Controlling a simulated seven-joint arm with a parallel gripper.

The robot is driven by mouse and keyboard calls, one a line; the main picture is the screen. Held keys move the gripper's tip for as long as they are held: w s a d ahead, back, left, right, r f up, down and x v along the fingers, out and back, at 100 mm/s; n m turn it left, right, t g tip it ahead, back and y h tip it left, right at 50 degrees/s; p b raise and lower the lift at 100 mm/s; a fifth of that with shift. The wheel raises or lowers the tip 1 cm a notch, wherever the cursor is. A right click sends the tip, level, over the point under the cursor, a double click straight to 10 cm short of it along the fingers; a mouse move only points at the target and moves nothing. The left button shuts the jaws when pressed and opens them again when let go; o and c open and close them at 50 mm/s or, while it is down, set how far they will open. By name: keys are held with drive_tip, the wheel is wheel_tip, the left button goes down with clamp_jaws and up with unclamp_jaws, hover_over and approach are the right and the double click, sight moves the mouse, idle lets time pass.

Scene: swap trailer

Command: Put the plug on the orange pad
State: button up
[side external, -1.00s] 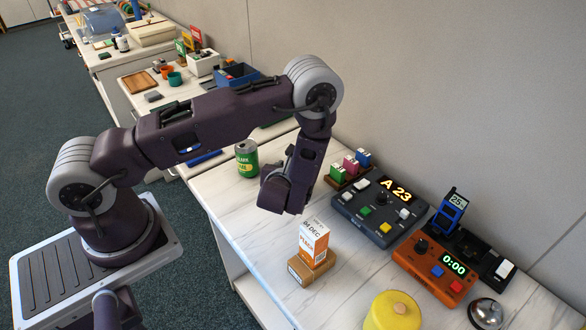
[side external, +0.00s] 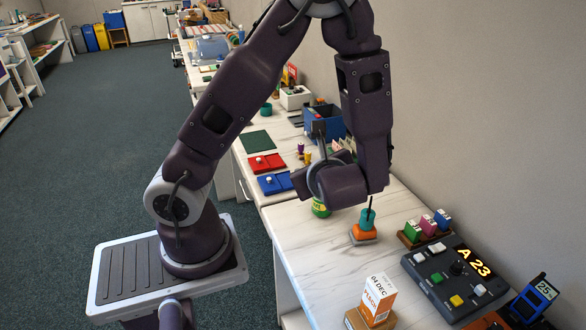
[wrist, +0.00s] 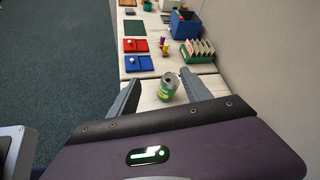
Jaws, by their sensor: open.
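In the side view a teal plug-like piece (side external: 367,219) with a thin dark stem stands upright on a small orange pad (side external: 363,233) with a greyish base. I take these for the plug and the pad; they appear to touch. My wrist hangs just behind and left of them, and my fingers are hidden there. In the wrist view my gripper (wrist: 161,77) is open, its two dark fingers spread with nothing held. A green can (wrist: 168,88) shows beyond and between the fingers; my wrist partly covers it in the side view (side external: 320,208). The plug is not visible in the wrist view.
A carton (side external: 378,295) on a cardboard block stands at the front. A grey button console (side external: 455,278) and coloured blocks (side external: 427,228) are at right. Red (side external: 266,163) and blue (side external: 275,184) trays and a blue bin (side external: 325,120) lie farther back. White tabletop left of the carton is clear.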

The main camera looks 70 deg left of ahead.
drive_tip(key=s+d+r+n+g+h, duration=0.1)
drive_tip(key=s+r+n+g+h, duration=0.3)
drive_tip(key=s+n, duration=0.5)
drive_tip(key=s+d+r+n+t+h, duration=0.2)
drive_tip(key=d+r+n+t+h, duration=0.3)
drive_tip(key=d, duration=0.6)
wheel_tip(320, 180, up, 3)
drive_tip(key=n+h, duration=0.2)
drive_tip(key=shift+s+d+n+t+h, duration=0.3)
drive_tip(key=shift+s+d+n+t, duration=0.05)
drive_tip(key=shift+d+n+t, duration=0.05)
